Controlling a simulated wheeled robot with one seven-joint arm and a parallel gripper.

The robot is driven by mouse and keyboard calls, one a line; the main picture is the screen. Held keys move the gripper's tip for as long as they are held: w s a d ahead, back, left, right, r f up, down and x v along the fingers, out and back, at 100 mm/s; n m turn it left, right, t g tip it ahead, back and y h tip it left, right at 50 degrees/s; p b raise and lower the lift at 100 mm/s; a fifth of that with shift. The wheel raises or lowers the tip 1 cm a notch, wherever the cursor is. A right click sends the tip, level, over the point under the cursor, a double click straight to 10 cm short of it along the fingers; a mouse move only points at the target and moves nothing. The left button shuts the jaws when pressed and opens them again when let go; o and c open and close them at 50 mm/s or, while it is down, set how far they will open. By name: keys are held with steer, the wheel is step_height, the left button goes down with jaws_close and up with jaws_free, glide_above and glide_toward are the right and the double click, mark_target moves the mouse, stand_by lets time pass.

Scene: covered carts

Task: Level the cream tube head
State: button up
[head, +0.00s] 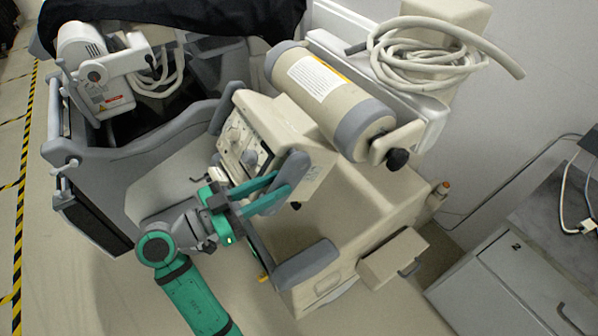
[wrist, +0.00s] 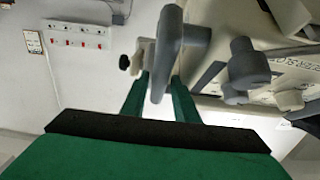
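The cream tube head (head: 330,95) is a thick cylinder with grey end bands and a white label, at the top centre of the head view. It lies tilted, its right end lower, above a cream machine body (head: 360,210). My green gripper (head: 278,184) is at a grey handle (head: 292,176) on the machine's front left, below the tube. In the wrist view, my gripper (wrist: 161,84) has its fingers on either side of the grey handle (wrist: 172,45). The fingers are apart, with slim gaps beside the handle; firm contact does not show.
A grey cart (head: 160,180) with a white device (head: 95,70) and a black cover (head: 190,12) stands left. A grey cabinet (head: 520,270) is at right. Wall sockets (wrist: 75,35) show in the wrist view. Floor is clear at front left.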

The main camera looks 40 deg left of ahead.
mark_target(298, 175)
steer(key=x, duration=0.6)
steer(key=shift+w+d, duration=0.1)
steer(key=shift+w, duration=0.2)
steer(key=shift+c, duration=0.6)
jaws_close()
